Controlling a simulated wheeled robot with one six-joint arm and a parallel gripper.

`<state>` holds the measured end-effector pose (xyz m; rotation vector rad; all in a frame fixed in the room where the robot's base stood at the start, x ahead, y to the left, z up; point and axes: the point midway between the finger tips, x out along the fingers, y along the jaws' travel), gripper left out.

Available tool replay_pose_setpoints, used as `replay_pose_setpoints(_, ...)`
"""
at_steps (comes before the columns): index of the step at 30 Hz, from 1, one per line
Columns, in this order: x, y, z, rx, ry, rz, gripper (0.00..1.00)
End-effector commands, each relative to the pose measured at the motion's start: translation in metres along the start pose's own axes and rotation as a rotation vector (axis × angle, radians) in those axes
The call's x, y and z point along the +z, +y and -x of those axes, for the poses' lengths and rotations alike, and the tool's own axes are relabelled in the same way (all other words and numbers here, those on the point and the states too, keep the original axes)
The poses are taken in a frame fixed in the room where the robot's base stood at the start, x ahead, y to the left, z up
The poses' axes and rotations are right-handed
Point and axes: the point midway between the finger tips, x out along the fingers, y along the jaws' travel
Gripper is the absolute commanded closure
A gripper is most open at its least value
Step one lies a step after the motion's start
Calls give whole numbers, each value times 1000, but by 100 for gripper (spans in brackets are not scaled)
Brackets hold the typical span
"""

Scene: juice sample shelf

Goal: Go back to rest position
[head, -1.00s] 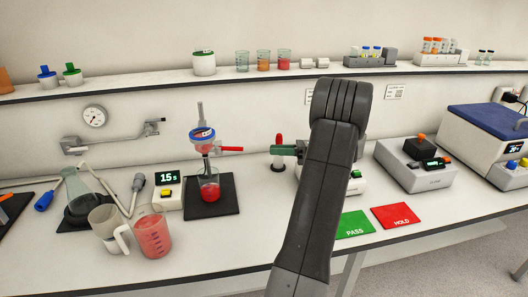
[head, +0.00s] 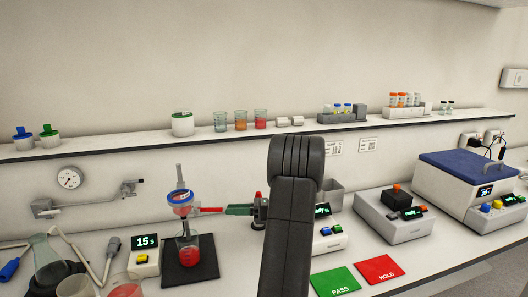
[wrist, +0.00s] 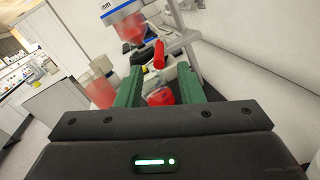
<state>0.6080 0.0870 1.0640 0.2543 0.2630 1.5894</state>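My gripper (head: 228,210) points left in the head view, in front of the shelf. In the wrist view its two green fingers (wrist: 158,70) stand apart with nothing held between them. The red valve handle (head: 210,210) of the blue-rimmed funnel (head: 181,198) lies just left of the fingertips. It also shows beyond the gap in the wrist view (wrist: 159,54); I cannot tell whether they touch. A beaker of red juice (head: 189,256) stands under the funnel on a black mat (head: 206,268). My dark arm hides part of the bench.
A timer (head: 145,257) reading 15 s stands left of the mat. The wall shelf (head: 90,152) carries jars and small beakers.

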Motion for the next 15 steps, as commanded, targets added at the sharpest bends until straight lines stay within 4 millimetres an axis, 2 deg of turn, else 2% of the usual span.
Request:
replay_pose_setpoints(1, 1, 1, -11, 4, 1, -1, 66)
replay_pose_setpoints(6, 1, 1, -40, 2, 1, -1, 66)
replay_pose_setpoints(10, 1, 1, -54, 2, 1, -1, 66)
replay_pose_setpoints(15, -1, 1, -60, -5, -1, -1, 66)
